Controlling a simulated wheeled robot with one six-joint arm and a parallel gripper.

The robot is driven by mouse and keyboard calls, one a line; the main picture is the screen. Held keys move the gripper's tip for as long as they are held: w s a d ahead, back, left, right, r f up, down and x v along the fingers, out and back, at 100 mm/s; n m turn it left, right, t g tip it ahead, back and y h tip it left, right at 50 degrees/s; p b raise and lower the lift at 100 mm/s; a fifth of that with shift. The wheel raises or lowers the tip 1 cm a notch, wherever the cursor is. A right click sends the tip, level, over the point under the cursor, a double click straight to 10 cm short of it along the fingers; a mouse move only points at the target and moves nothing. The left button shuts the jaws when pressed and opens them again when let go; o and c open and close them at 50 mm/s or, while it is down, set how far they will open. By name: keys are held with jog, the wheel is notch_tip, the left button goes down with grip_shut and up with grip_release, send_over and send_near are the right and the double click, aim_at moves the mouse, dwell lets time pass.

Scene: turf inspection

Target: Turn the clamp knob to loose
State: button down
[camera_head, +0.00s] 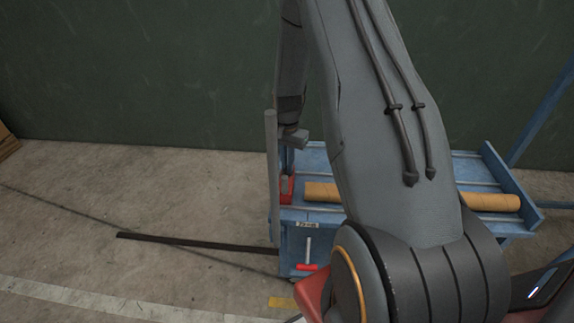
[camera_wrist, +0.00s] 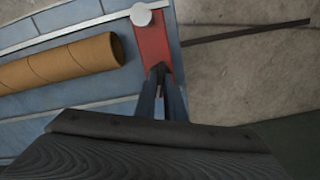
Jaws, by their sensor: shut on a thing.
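A red clamp plate (camera_head: 287,189) sits at the left end of the blue cart's top. In the wrist view the red plate (camera_wrist: 152,42) shows as a strip running from the top edge down to my fingers. My gripper (camera_wrist: 162,75) points down at the plate, with its two fingers close together. They are shut on a small dark part, the clamp knob, which they mostly hide. I cannot make out the knob's turn position. In the head view my gripper (camera_head: 287,172) is just above the red plate, partly behind a grey upright post (camera_head: 271,175).
A cardboard tube (camera_head: 320,192) lies along the blue cart (camera_head: 315,217); it also shows in the wrist view (camera_wrist: 60,62). A red-gripped T-handle (camera_head: 307,267) is on the cart's front. A dark bar (camera_head: 190,242) extends left over open floor. A green wall (camera_head: 140,75) stands behind.

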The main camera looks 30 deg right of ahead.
jog(key=shift+m, duration=0.9)
jog(key=c, duration=1.8)
grip_release()
jog(key=shift+c, duration=0.2)
notch_tip(320, 180, up, 8)
jog(key=shift+f+b, duration=0.1)
jog(key=shift+b, duration=0.75)
